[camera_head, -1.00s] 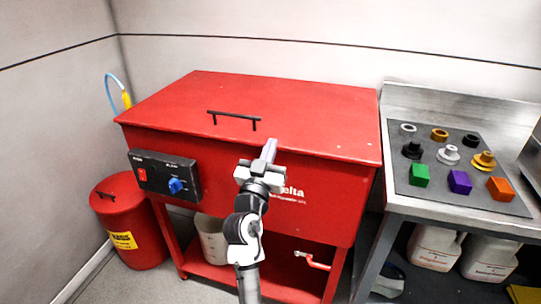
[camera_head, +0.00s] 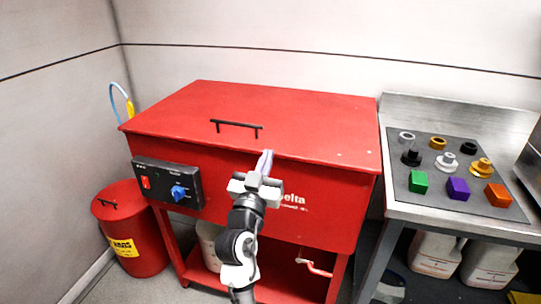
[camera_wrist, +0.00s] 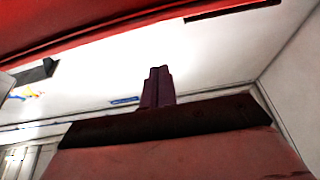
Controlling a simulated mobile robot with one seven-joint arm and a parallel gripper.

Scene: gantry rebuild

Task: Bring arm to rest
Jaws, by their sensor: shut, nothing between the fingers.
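My gripper (camera_head: 264,163) is in front of the red parts washer (camera_head: 300,216), by the front edge of its closed red lid (camera_head: 290,110). Its fingers are together with nothing between them, and they point up toward the lid. In the wrist view the shut fingers (camera_wrist: 157,88) show as a dark purple shape against a pale wall, with red surfaces above and below. I cannot tell whether the fingers touch the lid edge. The black lid handle (camera_head: 236,129) is just to the left of the fingertips.
A control panel (camera_head: 168,182) with a red switch and blue knob is on the washer's left front. A red bin (camera_head: 135,235) stands at left. At right, a steel bench (camera_head: 455,235) carries a dark mat with several coloured blocks and rings. Jugs (camera_head: 435,253) stand beneath.

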